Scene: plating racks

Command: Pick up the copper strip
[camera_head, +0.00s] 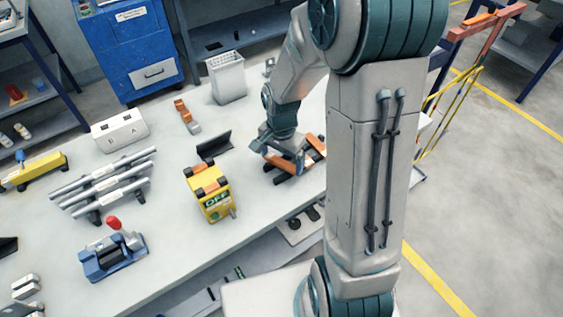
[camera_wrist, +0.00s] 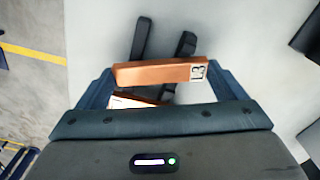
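A copper strip (camera_wrist: 155,73) with a white end label, apparently marked "L3", lies across the space between my fingertips in the wrist view. Its ends are close to both fingers; I cannot tell whether they touch. A second copper strip (camera_wrist: 130,102) with a pale label shows nearer my palm, partly hidden by my gripper. My gripper (camera_wrist: 160,68) has its fingers wide apart. In the head view my gripper (camera_head: 283,150) is low over the table, with a copper strip (camera_head: 316,144) at its right. Dark support bars (camera_wrist: 143,38) lie beneath the strips.
Left of my gripper stand a yellow box marked OFF (camera_head: 213,198) and a black angled holder (camera_head: 214,143). A white bin (camera_head: 227,80), a copper-coloured part (camera_head: 184,110) and a rack of grey bars (camera_head: 100,187) are also on the table (camera_head: 170,240).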

